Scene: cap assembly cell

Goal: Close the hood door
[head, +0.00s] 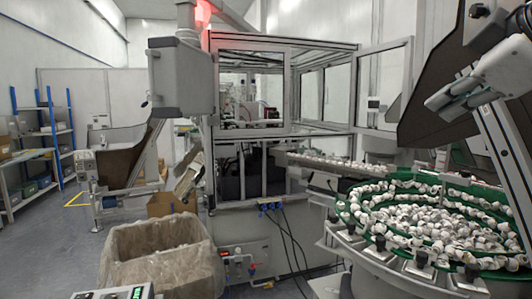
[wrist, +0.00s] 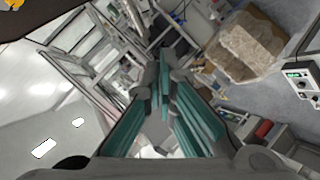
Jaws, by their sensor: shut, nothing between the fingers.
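The hood (head: 282,85) is a metal-framed enclosure with clear panels on top of the machine in the middle of the head view. A framed clear panel, which looks like the hood door (head: 384,85), stands swung out at the hood's right side, at an angle to the front. My gripper (wrist: 163,65) shows in the wrist view, with its teal-lined fingers shut and empty. Metal framing (wrist: 85,55), seemingly of the hood, lies beyond the fingers at the upper left. I cannot tell whether it is the door. The gripper's fingers are not visible in the head view.
A round green-edged feeder (head: 420,215) full of white caps fills the right front. A bag-lined cardboard box (head: 160,255) stands at front left and also shows in the wrist view (wrist: 250,45). Blue shelving (head: 40,150) stands far left. Open floor lies at left.

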